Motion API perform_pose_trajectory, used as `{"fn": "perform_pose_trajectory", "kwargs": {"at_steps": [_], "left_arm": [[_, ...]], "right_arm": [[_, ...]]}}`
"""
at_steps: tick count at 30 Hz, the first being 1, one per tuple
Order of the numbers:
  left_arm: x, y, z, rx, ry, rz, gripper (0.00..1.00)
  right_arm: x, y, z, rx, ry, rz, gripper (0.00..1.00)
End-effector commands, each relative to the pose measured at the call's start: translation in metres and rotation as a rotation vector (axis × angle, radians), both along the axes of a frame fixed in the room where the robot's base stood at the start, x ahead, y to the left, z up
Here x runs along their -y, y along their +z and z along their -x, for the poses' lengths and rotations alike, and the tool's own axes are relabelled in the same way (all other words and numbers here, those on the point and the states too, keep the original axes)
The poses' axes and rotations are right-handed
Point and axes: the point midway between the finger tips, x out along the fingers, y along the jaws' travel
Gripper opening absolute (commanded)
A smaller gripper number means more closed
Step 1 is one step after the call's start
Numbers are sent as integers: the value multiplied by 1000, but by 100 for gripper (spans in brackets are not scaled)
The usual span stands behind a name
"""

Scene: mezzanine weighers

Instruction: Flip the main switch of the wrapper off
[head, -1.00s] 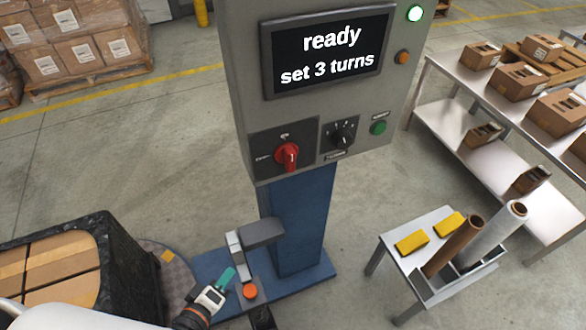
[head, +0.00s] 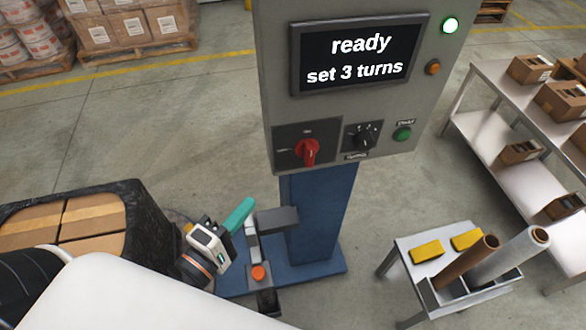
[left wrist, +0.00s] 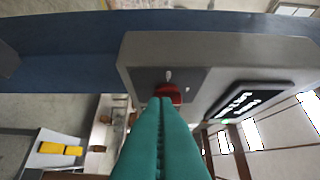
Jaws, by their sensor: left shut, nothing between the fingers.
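The wrapper's grey control box (head: 375,110) stands on a blue column (head: 318,210). Its red main switch (head: 307,151) sits on a dark plate at the lower left of the box, its handle about upright. The screen (head: 358,52) reads "ready" and "set 3 turns". My left gripper (head: 241,215) has teal fingers and is below and left of the switch, apart from it. In the left wrist view the shut teal fingers (left wrist: 161,103) point toward the red switch (left wrist: 168,93) and hide part of it. My right gripper is not in view.
A black selector knob (head: 364,137) and a green button (head: 402,134) are right of the switch. An orange-red button (head: 258,273) is low by the column. A wrapped box load (head: 150,235) stands left. A small table (head: 400,262) with rolls and a long bench (head: 490,140) stand right.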

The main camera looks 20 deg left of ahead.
Motion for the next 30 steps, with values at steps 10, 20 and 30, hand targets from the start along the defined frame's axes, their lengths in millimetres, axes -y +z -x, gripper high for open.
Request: {"fn": "perform_pose_trajectory", "kwargs": {"at_steps": [10, 20, 30], "left_arm": [[11, 6, -57, 5, 1, 2, 0], [36, 4, -107, -1, 0, 4, 0], [51, 0, -116, 0, 0, -1, 0]], "right_arm": [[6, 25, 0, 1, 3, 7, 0], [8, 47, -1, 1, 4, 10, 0], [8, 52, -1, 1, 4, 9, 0]]}}
